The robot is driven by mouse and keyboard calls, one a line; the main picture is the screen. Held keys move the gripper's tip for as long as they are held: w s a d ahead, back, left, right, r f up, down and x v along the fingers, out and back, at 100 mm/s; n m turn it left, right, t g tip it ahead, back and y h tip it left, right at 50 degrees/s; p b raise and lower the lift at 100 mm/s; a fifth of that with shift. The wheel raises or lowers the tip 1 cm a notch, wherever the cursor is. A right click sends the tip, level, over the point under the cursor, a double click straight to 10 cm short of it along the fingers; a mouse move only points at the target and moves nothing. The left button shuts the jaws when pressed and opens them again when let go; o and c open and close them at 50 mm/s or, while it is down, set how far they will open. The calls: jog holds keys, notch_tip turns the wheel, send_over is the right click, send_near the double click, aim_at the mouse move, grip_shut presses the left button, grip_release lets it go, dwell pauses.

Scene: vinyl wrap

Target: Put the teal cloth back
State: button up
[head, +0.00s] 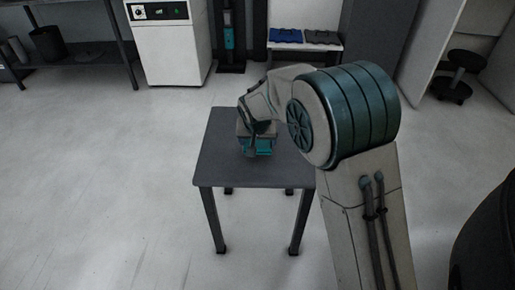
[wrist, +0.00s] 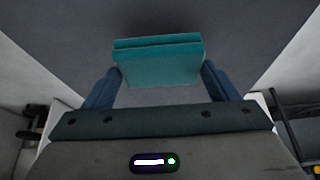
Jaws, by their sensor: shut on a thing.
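The teal cloth (wrist: 158,66) is a folded, block-like bundle between my two blue fingers in the wrist view. My gripper (wrist: 160,82) is shut on it, with a finger against each side. In the head view the teal cloth (head: 257,148) shows just below my gripper (head: 256,138), over the small grey table (head: 215,172). I cannot tell whether the cloth still touches the tabletop. My gripper and wrist hide part of the cloth in the head view.
A low white bench (head: 306,46) at the back holds a blue folded cloth (head: 286,35) and a dark grey one (head: 322,37). A white cabinet (head: 172,55) stands at the back left, a black stool (head: 457,75) at the right. The floor left of the table is clear.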

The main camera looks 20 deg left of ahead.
aim_at(257, 145)
jog(key=shift+f+b, duration=0.3)
jog(key=shift+f, duration=1.15)
jog(key=shift+f, duration=0.15)
jog(key=o, duration=1.2)
jog(key=shift+o, duration=0.2)
jog(key=p+v, duration=0.3)
jog(key=v, duration=0.9)
jog(key=shift+d, duration=0.1)
